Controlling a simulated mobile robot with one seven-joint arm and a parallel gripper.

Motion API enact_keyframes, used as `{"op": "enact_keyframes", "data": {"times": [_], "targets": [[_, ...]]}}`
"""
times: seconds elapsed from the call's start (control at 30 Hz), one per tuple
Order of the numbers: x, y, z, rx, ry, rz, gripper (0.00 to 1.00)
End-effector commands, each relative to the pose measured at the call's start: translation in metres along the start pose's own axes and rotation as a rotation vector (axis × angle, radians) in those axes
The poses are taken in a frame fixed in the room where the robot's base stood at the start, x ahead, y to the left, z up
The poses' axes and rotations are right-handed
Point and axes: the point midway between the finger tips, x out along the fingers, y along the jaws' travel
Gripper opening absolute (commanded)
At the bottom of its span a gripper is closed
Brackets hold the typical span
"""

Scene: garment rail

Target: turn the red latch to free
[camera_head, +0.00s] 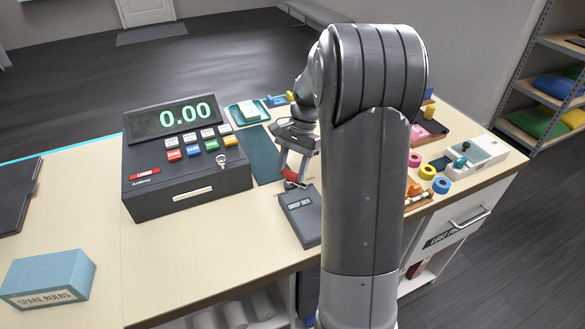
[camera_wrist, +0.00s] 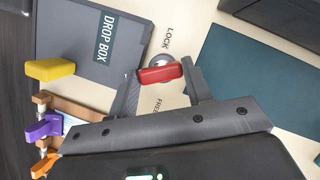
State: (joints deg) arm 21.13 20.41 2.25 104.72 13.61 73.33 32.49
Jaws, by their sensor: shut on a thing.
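The red latch (camera_wrist: 160,74) is a short rounded bar on a round grey mount on the counter. In the wrist view it lies nearly level across the picture, between the printed word LOCK (camera_wrist: 167,37) above and FREE (camera_wrist: 157,104) below. Which word it points to I cannot tell. My gripper (camera_wrist: 161,77) is shut on the latch, one finger at each end. In the head view the red latch (camera_head: 290,175) shows small between the fingers of my gripper (camera_head: 292,172), just behind the DROP BOX. My arm hides part of the counter to its right.
The dark DROP BOX (camera_head: 301,218) is close beside the latch. A cash register (camera_head: 175,155) stands to the left, with a dark green mat (camera_head: 260,155) between. Coloured tape rolls (camera_head: 427,172) and clamps lie at right. A SPARE BULBS box (camera_head: 47,277) sits front left.

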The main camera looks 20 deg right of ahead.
Motion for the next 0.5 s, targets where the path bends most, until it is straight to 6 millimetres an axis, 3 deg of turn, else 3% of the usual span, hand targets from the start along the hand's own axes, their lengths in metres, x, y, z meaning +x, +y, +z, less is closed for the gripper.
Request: {"op": "enact_keyframes", "data": {"times": [0.5], "targets": [[-0.0008,-0.0039,0.0004,-0.454,0.004,0.188,0.23]]}}
